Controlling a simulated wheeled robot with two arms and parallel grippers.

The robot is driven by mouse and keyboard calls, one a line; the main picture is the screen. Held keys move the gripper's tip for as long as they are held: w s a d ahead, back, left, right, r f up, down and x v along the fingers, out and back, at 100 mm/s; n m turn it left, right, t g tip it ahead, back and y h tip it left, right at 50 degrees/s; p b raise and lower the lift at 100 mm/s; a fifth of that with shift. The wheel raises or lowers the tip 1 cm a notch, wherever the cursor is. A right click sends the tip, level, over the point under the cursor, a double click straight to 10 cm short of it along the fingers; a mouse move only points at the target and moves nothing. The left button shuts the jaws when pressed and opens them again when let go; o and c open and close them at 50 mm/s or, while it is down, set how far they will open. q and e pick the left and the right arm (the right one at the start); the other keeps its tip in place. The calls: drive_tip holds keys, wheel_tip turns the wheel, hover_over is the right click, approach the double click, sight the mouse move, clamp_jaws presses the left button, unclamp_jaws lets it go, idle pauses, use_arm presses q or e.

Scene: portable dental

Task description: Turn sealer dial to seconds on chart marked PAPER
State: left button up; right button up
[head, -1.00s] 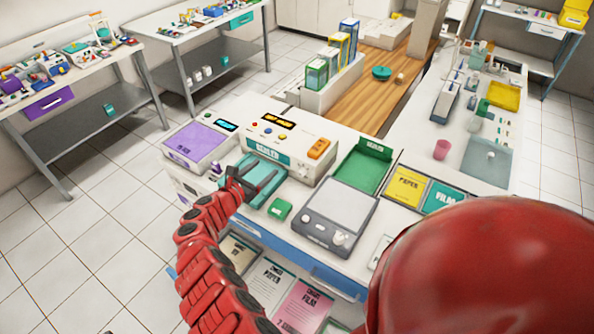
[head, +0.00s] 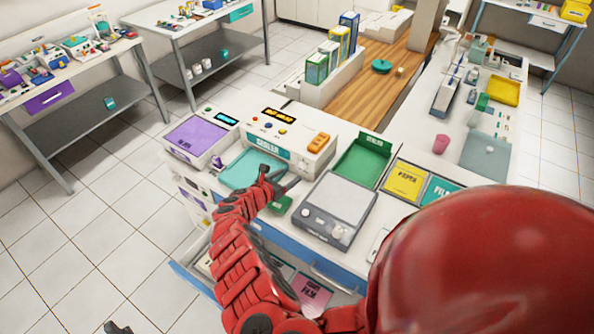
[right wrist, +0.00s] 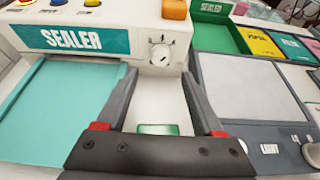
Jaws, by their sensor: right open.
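The white sealer (head: 318,163) stands on the counter, with its teal SEALER label and a small light dial (right wrist: 160,54) on its front. Marks surround the dial; its setting is too small to read. My right gripper (head: 282,181) is open and empty in front of the sealer. In the right wrist view its fingers (right wrist: 160,76) point at the dial, one on each side and just below it; contact is not visible. The pink FILM chart (head: 312,291) shows in the open drawer, while my arm hides the PAPER chart. A dark tip (head: 118,328) at the bottom edge may be my left gripper.
A small green block (right wrist: 158,129) sits below the fingers. A green tray (head: 362,165) and yellow PAPER card (head: 404,182) lie farther right. The drawer (head: 185,280) juts out below.

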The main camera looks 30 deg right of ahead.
sight(299, 169)
drive_tip(key=b+x, duration=0.1)
drive_tip(key=x, duration=0.4)
drive_tip(key=shift+s+f, duration=0.1)
drive_tip(key=shift+b+x, duration=0.3)
drive_tip(key=shift+x, duration=0.5)
clamp_jaws()
